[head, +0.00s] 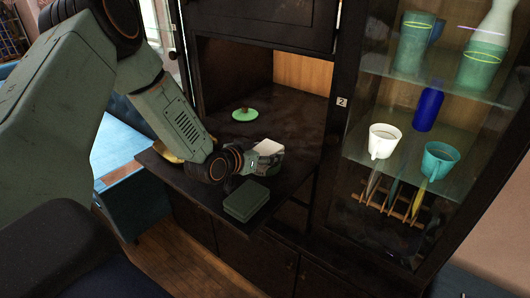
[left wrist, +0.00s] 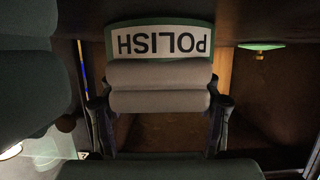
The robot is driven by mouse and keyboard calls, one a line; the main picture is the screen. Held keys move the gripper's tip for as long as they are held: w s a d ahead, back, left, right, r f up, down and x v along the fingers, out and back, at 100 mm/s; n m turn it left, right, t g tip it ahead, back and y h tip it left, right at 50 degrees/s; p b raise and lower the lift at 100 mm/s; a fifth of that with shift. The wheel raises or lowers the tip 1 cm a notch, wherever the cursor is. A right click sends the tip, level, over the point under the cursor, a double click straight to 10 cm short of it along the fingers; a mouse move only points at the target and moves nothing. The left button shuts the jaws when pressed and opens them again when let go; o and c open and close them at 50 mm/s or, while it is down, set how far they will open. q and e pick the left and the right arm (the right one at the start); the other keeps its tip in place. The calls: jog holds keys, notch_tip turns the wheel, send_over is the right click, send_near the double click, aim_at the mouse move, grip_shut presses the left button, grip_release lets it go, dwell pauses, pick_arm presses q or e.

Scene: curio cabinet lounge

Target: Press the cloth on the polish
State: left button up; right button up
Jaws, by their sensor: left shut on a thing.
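My left gripper (head: 266,158) reaches over the pull-out shelf from the left. In the left wrist view its fingers (left wrist: 160,112) stand on both sides of a folded pale grey cloth (left wrist: 160,88) and are shut on it. The polish (left wrist: 161,28) shows just beyond the cloth, with a green rim and a white label reading POLISH upside down. The cloth overlaps its near part; I cannot tell whether they touch. In the head view a pale patch at the fingertips looks like the cloth (head: 269,147). My right gripper is out of view.
A dark green folded block (head: 246,200) lies on the dark shelf (head: 205,196) near its front edge. Right, a glass-fronted cabinet holds a white mug (head: 383,141), a teal mug (head: 439,160) and a blue bottle (head: 427,108).

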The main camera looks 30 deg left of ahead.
pick_arm(q)
jog(key=shift+s, duration=0.15)
jog(key=shift+r+p, duration=0.75)
jog(key=shift+p, duration=0.05)
notch_tip(320, 180, up, 4)
jog(key=p, duration=0.3)
jog(key=shift+f, duration=0.2)
jog(key=shift+r, duration=0.95)
